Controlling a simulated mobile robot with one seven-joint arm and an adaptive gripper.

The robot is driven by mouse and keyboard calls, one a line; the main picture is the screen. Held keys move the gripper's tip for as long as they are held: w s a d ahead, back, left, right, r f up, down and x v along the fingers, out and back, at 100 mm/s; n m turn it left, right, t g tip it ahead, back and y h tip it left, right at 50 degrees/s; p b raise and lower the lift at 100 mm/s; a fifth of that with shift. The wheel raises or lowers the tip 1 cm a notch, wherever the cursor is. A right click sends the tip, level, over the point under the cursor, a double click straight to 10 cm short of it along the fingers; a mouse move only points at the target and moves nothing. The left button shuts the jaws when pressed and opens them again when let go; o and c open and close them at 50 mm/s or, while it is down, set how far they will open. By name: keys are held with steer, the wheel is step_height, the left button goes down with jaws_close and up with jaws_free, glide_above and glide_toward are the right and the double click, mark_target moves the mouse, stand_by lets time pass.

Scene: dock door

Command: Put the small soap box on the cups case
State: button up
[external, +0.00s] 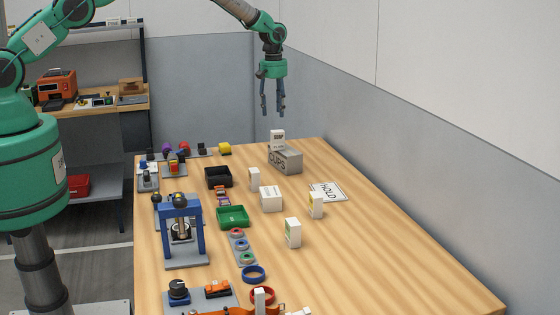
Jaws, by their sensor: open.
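The grey cups case (290,163), marked CUPS, stands on the far part of the wooden table. The small soap box (278,137), white with dark lettering, stands upright and appears to rest on top of the cups case, towards its left end. My gripper (272,110) is above the box, pointing down with its fingers apart and empty. A clear gap shows between the fingertips and the box.
White boxes stand nearby: one (254,179), a wider one (271,199), and others (293,233) (316,205) near the HOLD sign (334,188). A black tray (218,178), green tray (233,218) and blue press (168,222) are left. The table's right side is clear.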

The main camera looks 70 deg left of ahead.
steer(key=shift+r, duration=0.1)
stand_by(0.3)
steer(key=s+d+r+m+t, duration=0.1)
steer(key=s+d+r+m, duration=0.3)
steer(key=s+r, duration=0.6)
steer(key=s+d+r+m+t, duration=0.1)
steer(key=s+d+r, duration=0.45)
steer(key=r, duration=0.95)
steer(key=s+d+r+m+t, duration=0.1)
steer(key=s+d+r+m, duration=0.2)
steer(key=s+d+r, duration=0.65)
steer(key=s+d+r+m+t, duration=0.1)
steer(key=s+r+m, duration=0.1)
steer(key=s+r, duration=0.4)
steer(key=s+r+m, duration=0.2)
steer(key=s+r, duration=0.1)
steer(key=s, duration=0.5)
steer(key=s+d+f+m, duration=0.1)
steer(key=s+d+m, duration=0.1)
steer(key=s, duration=0.8)
steer(key=s+d+f+m+t, duration=0.1)
steer(key=s+d+f+m, duration=0.1)
steer(key=s, duration=0.8)
steer(key=shift+s+m, duration=0.2)
steer(key=shift+m, duration=0.1)
